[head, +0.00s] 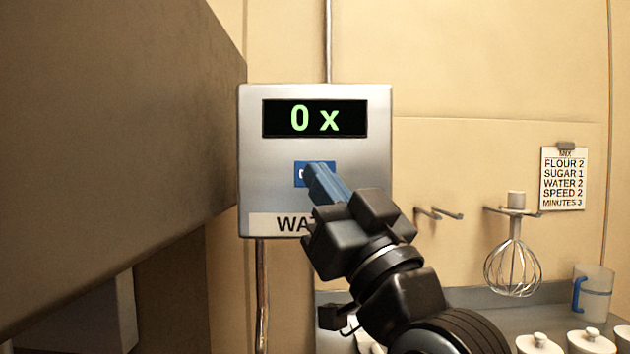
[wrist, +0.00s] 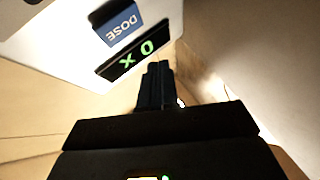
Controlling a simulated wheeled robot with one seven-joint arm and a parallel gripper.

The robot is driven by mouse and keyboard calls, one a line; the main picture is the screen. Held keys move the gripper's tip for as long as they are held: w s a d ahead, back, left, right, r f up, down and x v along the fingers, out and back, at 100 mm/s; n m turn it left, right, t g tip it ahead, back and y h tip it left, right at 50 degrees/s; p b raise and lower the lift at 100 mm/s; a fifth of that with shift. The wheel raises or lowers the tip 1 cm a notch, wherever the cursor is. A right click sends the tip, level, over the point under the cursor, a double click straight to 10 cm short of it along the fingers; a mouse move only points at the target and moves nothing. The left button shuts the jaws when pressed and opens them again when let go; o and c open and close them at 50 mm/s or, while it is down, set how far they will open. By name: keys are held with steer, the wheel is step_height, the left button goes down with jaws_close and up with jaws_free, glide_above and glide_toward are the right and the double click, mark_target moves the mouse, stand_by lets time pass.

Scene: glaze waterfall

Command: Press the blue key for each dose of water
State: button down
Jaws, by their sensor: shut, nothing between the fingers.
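The water dispenser (head: 257,190) is a grey metal box on the wall with a label partly hidden by my gripper, showing "WA". Its display (head: 315,118) reads "0 x" in green. The blue key (head: 301,173) sits below the display, mostly covered by my gripper in the head view. In the wrist view the blue key (wrist: 118,20) shows "DOSE" upside down, beside the display (wrist: 136,51). My gripper (head: 311,170) is shut and empty, its blue fingertips in front of the key. I cannot tell whether they touch it. The fingers also show in the wrist view (wrist: 158,70).
A recipe card (head: 563,180) on the right wall reads flour 2, sugar 1, water 2, speed 2, minutes 3. A whisk (head: 513,265) hangs from a hook. A jug (head: 594,292) and white lidded jars (head: 590,343) stand on the counter. A large brown panel (head: 100,130) fills the left.

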steer(key=shift+w+d+b, duration=0.2)
steer(key=shift+w+b, duration=0.65)
steer(key=shift+w, duration=1.6)
steer(key=shift+w, duration=0.15)
steer(key=shift+w+b, duration=0.25)
steer(key=shift+b, duration=0.05)
steer(key=shift+w+d+b, duration=0.1)
steer(key=shift+w+b, duration=0.2)
steer(key=shift+w, duration=0.2)
stand_by(0.8)
steer(key=shift+s, duration=0.15)
steer(key=shift+s+p, duration=0.3)
steer(key=shift+s, duration=0.45)
steer(key=shift+s+a+p, duration=0.15)
steer(key=shift+s+p, duration=0.25)
steer(key=shift+s, duration=0.85)
steer(key=shift+s+a+p, duration=0.1)
steer(key=shift+s+p, duration=0.3)
steer(key=shift+s, duration=0.85)
stand_by(0.4)
